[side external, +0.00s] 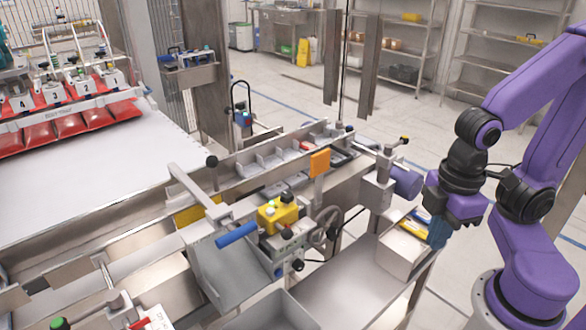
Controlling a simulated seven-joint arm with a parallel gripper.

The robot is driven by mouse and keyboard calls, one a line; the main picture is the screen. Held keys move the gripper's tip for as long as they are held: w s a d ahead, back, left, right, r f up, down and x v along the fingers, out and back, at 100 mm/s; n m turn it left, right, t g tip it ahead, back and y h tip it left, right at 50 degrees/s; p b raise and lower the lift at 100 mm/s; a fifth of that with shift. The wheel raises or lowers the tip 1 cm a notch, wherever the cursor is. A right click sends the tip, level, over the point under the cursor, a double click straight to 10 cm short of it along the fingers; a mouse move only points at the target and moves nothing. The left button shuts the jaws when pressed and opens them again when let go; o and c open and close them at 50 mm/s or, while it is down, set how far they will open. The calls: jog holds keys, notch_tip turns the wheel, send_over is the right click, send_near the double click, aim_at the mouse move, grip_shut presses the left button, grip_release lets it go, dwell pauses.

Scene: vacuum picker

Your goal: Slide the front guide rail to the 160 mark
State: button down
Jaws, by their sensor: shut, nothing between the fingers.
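My gripper (438,232) hangs at the right, below the black wrist of my purple arm. It is shut and empty, close to a pale box on the machine's right end, and I cannot tell whether it touches it. Long metal guide rails (262,158) run along the conveyor from lower left to upper right. I cannot tell for sure which one is the front guide rail. A grey bar with a black knob (211,161) stands over the rails, well left of my gripper. No scale or 160 mark is readable.
A yellow control box (277,216), a blue handle (237,235), a handwheel (326,226) and an orange plate (319,163) stand between the rails and my gripper. A pale box (402,257) is beside it. A metal tray (345,285) below looks clear.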

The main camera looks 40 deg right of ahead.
jog(key=c, duration=1.5)
grip_release()
jog(key=o, duration=0.4)
jog(key=shift+w+a+r, duration=0.1)
jog(key=shift+w, duration=0.15)
jog(key=shift+c, duration=0.2)
jog(key=w+a+r+n, duration=0.1)
jog(key=w+r, duration=0.2)
jog(key=w, duration=0.6)
notch_tip(320, 180, up, 8)
jog(key=n+t, duration=0.2)
jog(key=n, duration=0.2)
send_over(345, 160)
jog(key=s, duration=0.3)
jog(key=w+f, duration=0.1)
jog(key=f, duration=1)
jog(key=w+f, duration=0.1)
jog(key=f, duration=0.4)
jog(key=shift+w+f, duration=0.35)
